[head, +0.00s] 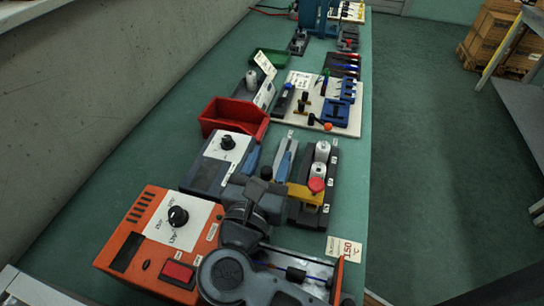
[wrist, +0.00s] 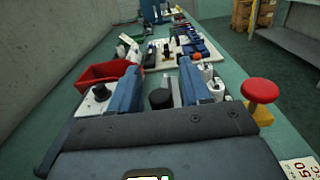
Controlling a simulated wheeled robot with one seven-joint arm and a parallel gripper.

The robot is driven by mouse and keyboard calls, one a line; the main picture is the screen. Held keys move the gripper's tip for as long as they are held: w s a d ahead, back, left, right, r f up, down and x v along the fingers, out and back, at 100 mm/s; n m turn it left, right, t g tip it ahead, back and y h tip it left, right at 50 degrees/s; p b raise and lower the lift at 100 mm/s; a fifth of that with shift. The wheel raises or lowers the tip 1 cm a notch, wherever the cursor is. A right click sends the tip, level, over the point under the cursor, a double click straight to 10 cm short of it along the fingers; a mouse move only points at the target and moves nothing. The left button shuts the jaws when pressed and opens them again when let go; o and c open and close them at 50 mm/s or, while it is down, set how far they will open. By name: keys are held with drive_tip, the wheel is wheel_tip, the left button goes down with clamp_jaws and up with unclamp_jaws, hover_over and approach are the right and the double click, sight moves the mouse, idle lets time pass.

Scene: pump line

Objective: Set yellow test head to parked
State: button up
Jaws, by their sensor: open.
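The yellow test head (head: 303,194) has a red round knob (head: 316,185) on top. It sits across a long dark fixture (head: 307,215) that also holds white cylinders (head: 322,151). In the wrist view, the red knob (wrist: 259,90) stands on the yellow part (wrist: 262,115) at the right, outside my fingers. My gripper (head: 270,155) is left of the test head and apart from its knob. Its two blue fingers are spread in the wrist view (wrist: 159,82), with nothing held. A black cap (wrist: 160,98) shows between them. Part of the fixture is hidden by my gripper.
An orange control box (head: 150,235) and a grey box with a dial (head: 222,160) stand at the left. A red bin (head: 235,116) is behind them. A white board (head: 300,108) with tools lies farther along the green bench. A bare bench strip (head: 352,190) runs along the right edge.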

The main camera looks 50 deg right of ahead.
drive_tip(key=shift+r, duration=0.5)
wheel_tip(320, 180, up, 3)
drive_tip(key=shift+r, duration=0.1)
drive_tip(key=s+d+r+b, duration=0.1)
drive_tip(key=s+d+r, duration=0.5)
drive_tip(key=d, duration=0.3)
drive_tip(key=shift+s+r, duration=0.4)
drive_tip(key=shift+s, duration=0.2)
drive_tip(key=shift+d, duration=0.1)
